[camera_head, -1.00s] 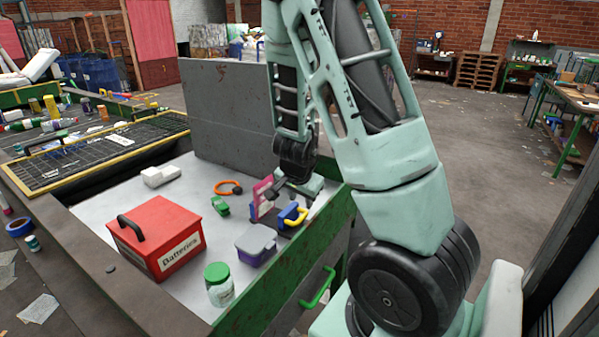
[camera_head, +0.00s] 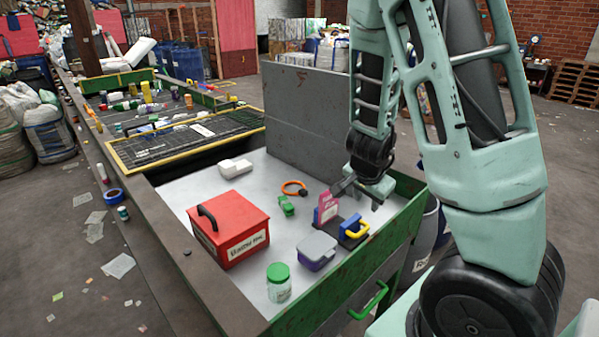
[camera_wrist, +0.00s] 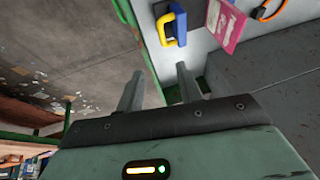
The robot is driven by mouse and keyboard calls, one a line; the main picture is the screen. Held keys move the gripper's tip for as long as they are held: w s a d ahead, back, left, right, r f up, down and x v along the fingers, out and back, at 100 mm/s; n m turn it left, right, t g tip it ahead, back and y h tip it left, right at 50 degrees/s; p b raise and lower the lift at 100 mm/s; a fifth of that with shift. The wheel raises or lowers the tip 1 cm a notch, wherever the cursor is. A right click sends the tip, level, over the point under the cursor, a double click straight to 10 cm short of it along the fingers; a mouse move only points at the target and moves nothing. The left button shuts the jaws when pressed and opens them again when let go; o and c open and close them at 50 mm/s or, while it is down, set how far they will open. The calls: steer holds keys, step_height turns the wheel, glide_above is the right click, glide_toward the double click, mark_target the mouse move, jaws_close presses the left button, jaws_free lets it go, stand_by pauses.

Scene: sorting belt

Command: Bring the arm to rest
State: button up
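My gripper (camera_head: 357,197) hangs over the right end of the sorting tray (camera_head: 185,192), above a blue thing with a yellow handle (camera_head: 356,228). In the wrist view its two fingers (camera_wrist: 160,88) stand apart with nothing between them. The blue and yellow thing (camera_wrist: 172,25) shows beyond the fingertips there, with a pink packet (camera_wrist: 224,22) to its right. My arm is bent and reaches down from the upper right in the head view.
On the tray are a red batteries box (camera_head: 228,228), a green-lidded jar (camera_head: 279,285), a grey-lidded purple tub (camera_head: 317,250), a white piece (camera_head: 235,167) and an orange ring (camera_head: 294,187). A grey panel (camera_head: 308,115) stands close behind my gripper. A green rim (camera_head: 400,225) edges the tray.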

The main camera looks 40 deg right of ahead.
steer(key=w+a+r+n+y+b, duration=0.15)
steer(key=a+n+y, duration=0.65)
steer(key=a, duration=1.6)
steer(key=s+a+r+n+g+h+b, duration=0.2)
steer(key=s+a+r+n+h, duration=0.1)
steer(key=s+a+n, duration=1.1)
steer(key=s+n, duration=0.2)
steer(key=n, duration=0.1)
steer(key=shift+s+a+r, duration=0.2)
steer(key=shift+a+r, duration=0.05)
steer(key=shift+r, duration=0.1)
